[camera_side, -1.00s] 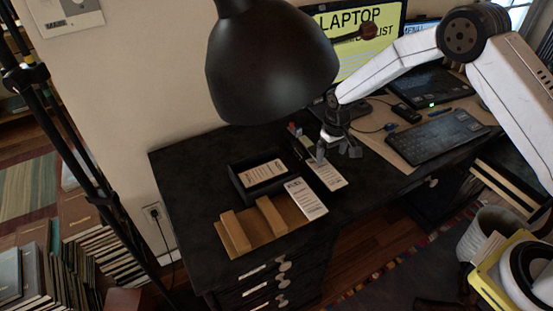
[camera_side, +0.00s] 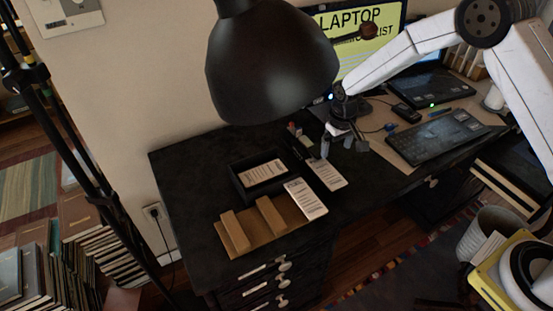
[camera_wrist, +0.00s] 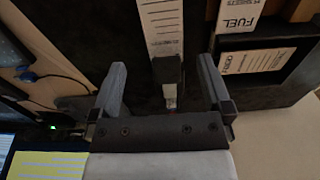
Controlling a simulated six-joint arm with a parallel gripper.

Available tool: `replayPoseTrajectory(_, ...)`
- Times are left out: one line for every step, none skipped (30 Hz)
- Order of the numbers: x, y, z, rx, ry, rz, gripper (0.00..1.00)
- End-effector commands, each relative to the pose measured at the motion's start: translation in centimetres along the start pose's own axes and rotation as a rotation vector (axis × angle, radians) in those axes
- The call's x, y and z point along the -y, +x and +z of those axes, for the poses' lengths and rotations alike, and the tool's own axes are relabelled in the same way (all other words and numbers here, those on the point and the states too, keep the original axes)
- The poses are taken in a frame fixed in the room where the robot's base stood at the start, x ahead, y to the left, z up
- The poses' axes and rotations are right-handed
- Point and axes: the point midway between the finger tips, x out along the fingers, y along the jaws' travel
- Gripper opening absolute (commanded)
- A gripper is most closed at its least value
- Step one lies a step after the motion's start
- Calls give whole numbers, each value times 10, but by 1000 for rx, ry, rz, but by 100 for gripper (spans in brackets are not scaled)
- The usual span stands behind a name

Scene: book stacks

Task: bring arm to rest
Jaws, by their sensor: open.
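My gripper (camera_side: 344,143) is open above the black desk, to the right of the paper cards in the side view. In the wrist view its two grey fingers (camera_wrist: 165,85) stand apart. A dark upright object with a light tip (camera_wrist: 168,80) shows between them, and I cannot tell its depth. No object is held between the fingers. My arm reaches in from the right in the side view.
A black tray (camera_side: 237,181) with a card, a brown wooden rack (camera_side: 262,240) and loose cards (camera_side: 327,174) lie left of my gripper. A keyboard (camera_side: 436,137) lies to the right. A large black lamp shade (camera_side: 268,70) hangs close by.

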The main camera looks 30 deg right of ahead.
Motion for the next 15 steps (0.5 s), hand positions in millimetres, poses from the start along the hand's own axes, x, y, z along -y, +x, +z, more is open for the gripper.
replayPoseTrajectory(-1, -9, 5, -9, 0, 0, 100)
replayPoseTrajectory(-1, -13, 8, -14, 0, 0, 100)
replayPoseTrajectory(-2, -19, 13, -20, 0, 0, 100)
replayPoseTrajectory(-3, -24, 17, -26, 0, 0, 100)
replayPoseTrajectory(-3, -29, 21, -32, 0, 0, 100)
replayPoseTrajectory(-4, -36, 27, -39, 0, 1, 100)
replayPoseTrajectory(-4, -41, 32, -44, 0, 1, 100)
replayPoseTrajectory(-5, -46, 37, -50, 0, 1, 100)
replayPoseTrajectory(-6, -52, 44, -58, 0, 1, 100)
replayPoseTrajectory(-6, -56, 49, -64, 0, 1, 100)
replayPoseTrajectory(-7, -61, 55, -69, 0, 1, 100)
replayPoseTrajectory(-7, -66, 62, -77, 0, 1, 100)
replayPoseTrajectory(-8, -70, 68, -83, 0, 1, 100)
replayPoseTrajectory(-8, -74, 73, -88, 0, 2, 100)
replayPoseTrajectory(-9, -79, 81, -96, -1, 2, 100)
